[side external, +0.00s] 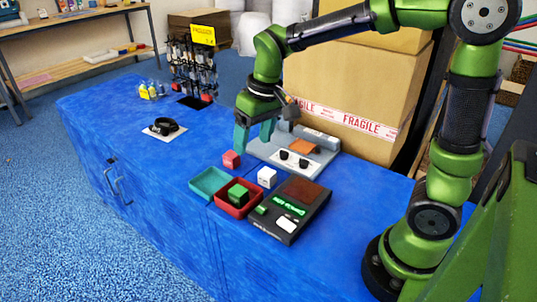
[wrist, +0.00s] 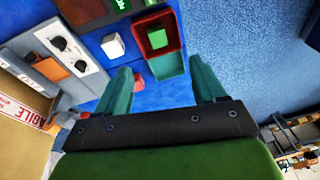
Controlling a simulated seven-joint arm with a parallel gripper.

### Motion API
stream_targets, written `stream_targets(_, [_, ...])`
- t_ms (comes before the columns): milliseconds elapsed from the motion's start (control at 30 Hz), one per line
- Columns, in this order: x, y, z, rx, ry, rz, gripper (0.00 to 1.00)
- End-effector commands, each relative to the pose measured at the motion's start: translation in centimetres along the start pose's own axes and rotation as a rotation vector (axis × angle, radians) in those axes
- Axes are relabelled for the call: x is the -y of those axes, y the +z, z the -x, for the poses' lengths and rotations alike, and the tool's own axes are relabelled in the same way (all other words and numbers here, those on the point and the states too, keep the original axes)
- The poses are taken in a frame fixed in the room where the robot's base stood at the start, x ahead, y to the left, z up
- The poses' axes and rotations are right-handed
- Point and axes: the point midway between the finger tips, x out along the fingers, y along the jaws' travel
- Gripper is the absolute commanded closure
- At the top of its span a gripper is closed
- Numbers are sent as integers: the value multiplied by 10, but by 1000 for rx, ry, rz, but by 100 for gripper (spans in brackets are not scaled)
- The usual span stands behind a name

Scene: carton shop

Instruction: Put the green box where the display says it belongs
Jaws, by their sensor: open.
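The green box (side external: 238,194) sits in the red tray (side external: 223,208); both also show in the wrist view, the green box (wrist: 157,38) inside the red tray's wall (wrist: 137,46). An empty teal tray (side external: 208,184) adjoins the red one. The display (side external: 289,205) is a dark screen with green lettering, too small to read surely, on a black device right of the trays. My gripper (side external: 253,148) is open and empty above the table, behind the trays. In the wrist view its fingers (wrist: 159,68) are spread, with the teal tray (wrist: 181,64) between and beyond them.
A red box (side external: 231,160) stands behind the teal tray, close to my gripper. A white box (side external: 267,177) stands near the device. A grey panel with black knobs (side external: 314,159) and a large carton (side external: 350,90) lie behind. The table's left middle is mostly clear.

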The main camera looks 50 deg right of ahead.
Motion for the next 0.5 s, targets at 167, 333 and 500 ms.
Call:
stream_targets(167, [-6, 52, 48, -174, -81, -97, 30])
stream_targets(333, [-11, 95, 65, -310, -149, -177, 30])
stream_targets(500, [-13, 118, 68, -385, -190, -223, 30])
